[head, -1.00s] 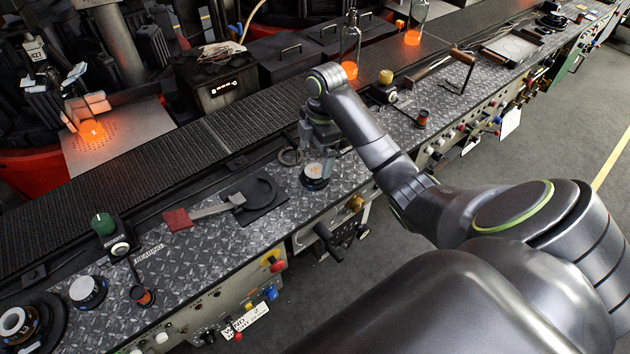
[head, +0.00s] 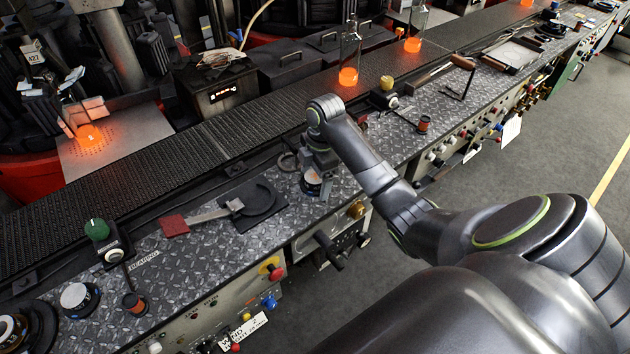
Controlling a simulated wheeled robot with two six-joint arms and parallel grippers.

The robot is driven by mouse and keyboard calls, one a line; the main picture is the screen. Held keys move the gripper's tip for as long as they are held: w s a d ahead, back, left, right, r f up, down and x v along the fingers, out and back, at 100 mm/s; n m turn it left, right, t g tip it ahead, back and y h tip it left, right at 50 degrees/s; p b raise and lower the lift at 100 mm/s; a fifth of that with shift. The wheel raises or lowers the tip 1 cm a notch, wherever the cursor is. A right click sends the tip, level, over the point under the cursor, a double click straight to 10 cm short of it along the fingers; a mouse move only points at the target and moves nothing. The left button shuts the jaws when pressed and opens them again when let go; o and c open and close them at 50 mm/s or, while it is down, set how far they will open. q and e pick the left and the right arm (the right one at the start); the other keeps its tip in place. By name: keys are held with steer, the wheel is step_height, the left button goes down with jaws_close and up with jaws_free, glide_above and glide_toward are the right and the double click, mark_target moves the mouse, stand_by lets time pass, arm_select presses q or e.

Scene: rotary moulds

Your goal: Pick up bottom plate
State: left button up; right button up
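A small round dark piece with a pale top (head: 311,180), which looks like the bottom plate, sits on the diamond-plate bench top near its front edge. My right gripper (head: 317,188) points down right at this piece, and its fingers partly cover it. I cannot tell whether the fingers are spread around the piece or closed on it. The piece appears to rest on the bench. My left gripper is not in view.
A black plate with a ring and a red-ended handle (head: 205,217) lies left of the gripper. Similar round pieces (head: 80,299) stand at the lower left. Behind runs a dark conveyor (head: 140,195) with glowing bottles (head: 349,75). A yellow-knobbed control (head: 386,84) stands to the right.

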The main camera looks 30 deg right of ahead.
mark_target(313, 176)
steer(key=shift+w, duration=0.1)
steer(key=c, duration=1.4)
steer(key=shift+o, duration=0.2)
steer(key=shift+r, duration=0.1)
steer(key=shift+r, duration=0.45)
step_height(313, 176, up, 2)
steer(key=shift+r, duration=0.2)
step_height(313, 176, up, 5)
steer(key=p, duration=0.5)
steer(key=shift+r, duration=0.2)
steer(key=shift+r+p, duration=0.65)
steer(key=shift+p, duration=0.15)
